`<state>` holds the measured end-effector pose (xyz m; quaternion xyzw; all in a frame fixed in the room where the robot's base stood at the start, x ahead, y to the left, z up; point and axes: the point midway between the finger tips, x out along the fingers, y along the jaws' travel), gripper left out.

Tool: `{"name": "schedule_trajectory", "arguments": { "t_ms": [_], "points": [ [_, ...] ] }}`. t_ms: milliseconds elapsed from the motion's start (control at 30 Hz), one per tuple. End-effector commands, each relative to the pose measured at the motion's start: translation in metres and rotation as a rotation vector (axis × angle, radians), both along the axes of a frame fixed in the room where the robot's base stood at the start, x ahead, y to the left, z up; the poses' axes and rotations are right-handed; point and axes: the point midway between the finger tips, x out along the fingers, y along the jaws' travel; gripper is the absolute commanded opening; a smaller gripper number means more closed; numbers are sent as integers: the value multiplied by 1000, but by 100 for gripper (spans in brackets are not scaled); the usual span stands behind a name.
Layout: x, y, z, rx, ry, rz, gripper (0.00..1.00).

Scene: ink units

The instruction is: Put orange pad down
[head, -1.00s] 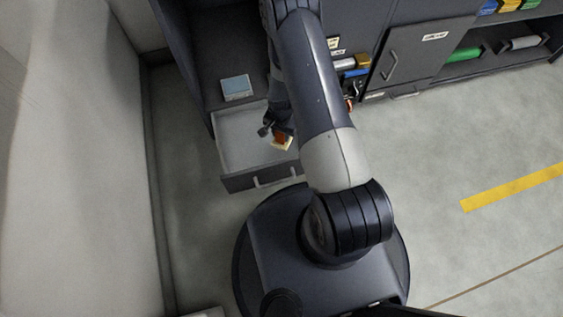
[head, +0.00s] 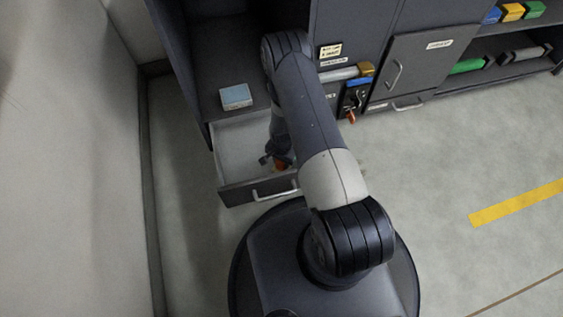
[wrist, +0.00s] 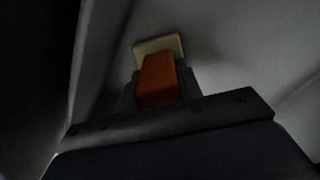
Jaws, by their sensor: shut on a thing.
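The orange pad (wrist: 160,78) is held between the fingers of my gripper (wrist: 160,95) in the wrist view. A pale, cream-coloured plate or base shows behind its far end. In the head view my gripper (head: 274,161) is down inside the open drawer (head: 237,143), near its front right part, with a bit of the orange pad (head: 281,165) showing at the fingers. My arm hides the drawer's right side. The wrist view is dark, and I cannot tell whether the pad touches the drawer floor.
A light blue block (head: 236,96) lies on the dark surface behind the drawer. A cabinet (head: 415,70) with handles, labels and coloured units stands to the right. A pale wall (head: 70,160) is on the left. The floor at right is clear, with a yellow stripe (head: 520,193).

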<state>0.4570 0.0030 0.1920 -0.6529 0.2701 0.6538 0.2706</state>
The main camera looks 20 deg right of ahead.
Motion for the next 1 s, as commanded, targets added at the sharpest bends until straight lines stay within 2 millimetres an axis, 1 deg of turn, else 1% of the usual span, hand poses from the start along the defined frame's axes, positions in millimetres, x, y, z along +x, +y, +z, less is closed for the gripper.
{"name": "schedule_trajectory", "arguments": {
  "t_ms": [200, 333, 367, 600, 633, 867, 967, 1000],
  "points": [
    [0, 0, 0, 0, -1, 0, 1],
    [0, 0, -4, 0, -1, 0, 1],
    [0, 0, -4, 0, -1, 0, 35],
    [0, 0, -2, 0, 0, 0, 55],
    [0, 0, -2, 0, 0, 0, 56],
    [0, 0, -2, -1, -1, 0, 56],
    [0, 0, 2, 0, 0, 0, 56],
    [1, 0, 7, 0, -1, 0, 56]
  ]
}}
